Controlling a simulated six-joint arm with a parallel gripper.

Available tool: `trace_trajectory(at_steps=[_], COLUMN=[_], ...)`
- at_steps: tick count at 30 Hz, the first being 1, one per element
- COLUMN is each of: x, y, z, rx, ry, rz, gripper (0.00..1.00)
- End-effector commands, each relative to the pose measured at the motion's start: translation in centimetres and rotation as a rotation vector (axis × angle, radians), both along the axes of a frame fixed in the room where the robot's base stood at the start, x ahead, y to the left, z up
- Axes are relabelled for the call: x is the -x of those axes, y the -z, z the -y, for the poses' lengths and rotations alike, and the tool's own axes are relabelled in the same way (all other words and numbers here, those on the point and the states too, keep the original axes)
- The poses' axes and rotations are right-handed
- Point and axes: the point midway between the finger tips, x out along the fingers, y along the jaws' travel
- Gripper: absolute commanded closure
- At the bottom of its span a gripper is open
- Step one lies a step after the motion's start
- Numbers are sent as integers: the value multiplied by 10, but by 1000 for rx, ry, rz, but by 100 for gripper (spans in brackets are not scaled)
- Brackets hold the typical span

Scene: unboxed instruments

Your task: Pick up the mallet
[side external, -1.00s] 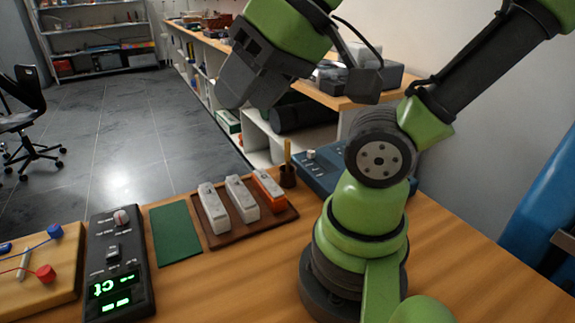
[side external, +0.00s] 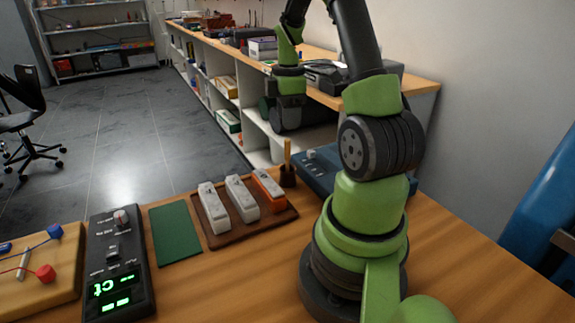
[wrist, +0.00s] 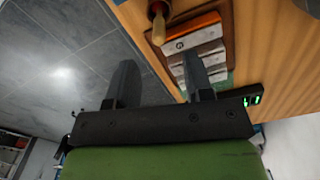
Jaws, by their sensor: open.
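The mallet (side external: 287,152) appears to be the thin tan wooden stick standing upright in a small dark brown cup (side external: 288,177) at the right end of the bar tray; its lower part is hidden in the cup. In the wrist view the mallet's tan end (wrist: 158,30) shows beyond the fingertips and between their lines, with the brown cup partly cut off at the top edge. My gripper (side external: 288,112) hangs above and behind the cup in the side view, its fingers hard to make out. In the wrist view my gripper (wrist: 158,62) is open and empty.
A brown tray (side external: 212,236) with two white bars and an orange bar (side external: 268,186) adjoins the cup. A blue box (side external: 325,172) stands right of it. A green mat (side external: 175,232), black tuner (side external: 117,262) and wooden board (side external: 62,290) lie left. Bare tabletop is in front.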

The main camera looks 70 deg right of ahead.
Motion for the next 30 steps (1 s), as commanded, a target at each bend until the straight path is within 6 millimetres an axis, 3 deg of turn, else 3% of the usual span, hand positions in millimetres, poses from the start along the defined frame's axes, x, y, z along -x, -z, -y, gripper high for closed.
trace_trajectory(at_steps=[3,11,19,29,30], x=[1,0,-2,-2,-2], y=[20,45,84,91,91], z=[-1,-1,0,1,1], rx=[-6,-3,-4,1,1], ry=[-1,-1,0,1,1], rz=[-4,-2,-3,-1,-1], gripper=[53,53,53,53,62])
